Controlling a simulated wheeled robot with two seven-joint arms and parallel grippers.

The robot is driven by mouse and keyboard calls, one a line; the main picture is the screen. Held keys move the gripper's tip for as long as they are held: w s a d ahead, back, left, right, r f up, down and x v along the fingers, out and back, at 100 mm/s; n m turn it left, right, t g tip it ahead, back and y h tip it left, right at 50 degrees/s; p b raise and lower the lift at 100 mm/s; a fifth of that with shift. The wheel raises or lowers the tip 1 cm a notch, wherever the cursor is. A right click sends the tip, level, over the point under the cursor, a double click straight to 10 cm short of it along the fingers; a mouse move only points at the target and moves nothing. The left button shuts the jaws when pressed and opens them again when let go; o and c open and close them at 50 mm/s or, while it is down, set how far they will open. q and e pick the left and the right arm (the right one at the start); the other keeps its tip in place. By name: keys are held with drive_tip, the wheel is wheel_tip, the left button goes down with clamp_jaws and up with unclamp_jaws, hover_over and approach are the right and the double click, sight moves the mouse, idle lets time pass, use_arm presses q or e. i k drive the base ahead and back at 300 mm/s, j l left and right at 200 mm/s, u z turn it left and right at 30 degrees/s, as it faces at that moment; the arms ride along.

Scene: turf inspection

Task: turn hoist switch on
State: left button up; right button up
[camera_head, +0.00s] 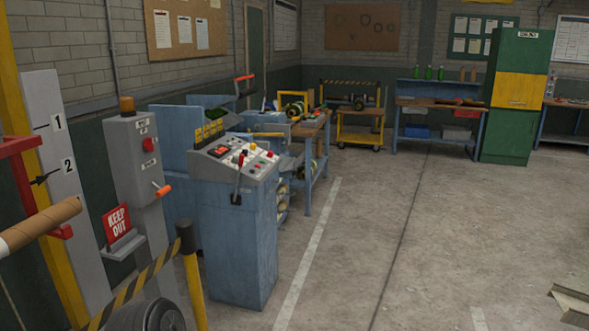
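A grey switch box (138,160) stands on a grey post at the left, with an amber lamp (126,104) on top. It carries small white labels too small to read with certainty and a red part on its front. A lever with an orange handle (163,190) sticks out low on its right side, roughly sideways. I cannot tell for certain that this is the hoist switch. Neither gripper is in view.
A red KEEP OUT sign (117,223) sits below the box. A yellow post (194,275) with a striped barrier (140,285) stands in front. A brown roll (45,222) juts in from the left. Workbenches and a green cabinet (516,130) line the back; the floor (440,230) right is mostly clear.

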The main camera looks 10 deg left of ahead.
sight(148, 142)
drive_tip(key=i+l, duration=0.1)
drive_tip(key=i, duration=0.6)
drive_tip(key=i+u, duration=0.1)
drive_tip(key=i, duration=0.6)
drive_tip(key=i+l+u, duration=0.1)
drive_tip(key=i, duration=0.6)
drive_tip(key=i+l+u, duration=0.15)
drive_tip(key=i+u, duration=0.25)
drive_tip(key=i+l+u, duration=0.95)
drive_tip(key=l+u, duration=0.25)
drive_tip(key=i+l+u, duration=0.2)
drive_tip(key=l+u, duration=0.2)
drive_tip(key=l, duration=0.1)
